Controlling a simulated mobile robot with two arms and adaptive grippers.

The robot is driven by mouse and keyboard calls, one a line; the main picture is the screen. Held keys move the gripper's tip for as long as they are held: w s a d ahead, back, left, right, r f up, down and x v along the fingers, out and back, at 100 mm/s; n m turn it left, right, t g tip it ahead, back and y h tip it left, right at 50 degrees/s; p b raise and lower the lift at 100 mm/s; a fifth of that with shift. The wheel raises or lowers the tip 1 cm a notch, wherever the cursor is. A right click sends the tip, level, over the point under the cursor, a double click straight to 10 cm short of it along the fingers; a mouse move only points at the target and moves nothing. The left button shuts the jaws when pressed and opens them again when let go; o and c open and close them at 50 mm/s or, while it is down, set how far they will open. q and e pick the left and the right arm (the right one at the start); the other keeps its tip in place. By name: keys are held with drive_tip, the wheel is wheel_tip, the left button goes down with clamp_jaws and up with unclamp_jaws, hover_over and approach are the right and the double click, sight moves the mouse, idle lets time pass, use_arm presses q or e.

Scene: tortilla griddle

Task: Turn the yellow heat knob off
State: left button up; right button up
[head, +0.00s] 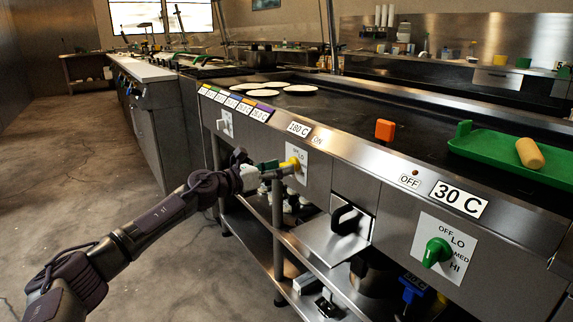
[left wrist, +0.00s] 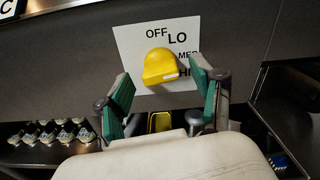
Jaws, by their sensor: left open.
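The yellow heat knob (head: 292,163) sits on a white dial plate on the griddle's front panel, below a "180 C" display and an "ON" label. In the left wrist view the yellow knob (left wrist: 160,66) is below "OFF" and left of "MED" and "HI", with a white mark at its lower right. My left gripper (head: 280,168) is open in front of the knob. In the wrist view its green-padded fingers (left wrist: 160,80) stand on either side of the knob, with gaps visible. Contact cannot be told. My right gripper is not in view.
A green knob (head: 437,252) is at right, under "30 C" and "OFF" labels. A white knob (head: 225,123) is farther left. Several tortillas (head: 264,87) lie on the griddle. A green tray (head: 488,152) rests at right. Shelves stand below the panel; the floor at left is clear.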

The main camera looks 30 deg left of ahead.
use_arm(q)
drive_tip(key=shift+x, duration=1.3)
drive_tip(key=c, duration=1.1)
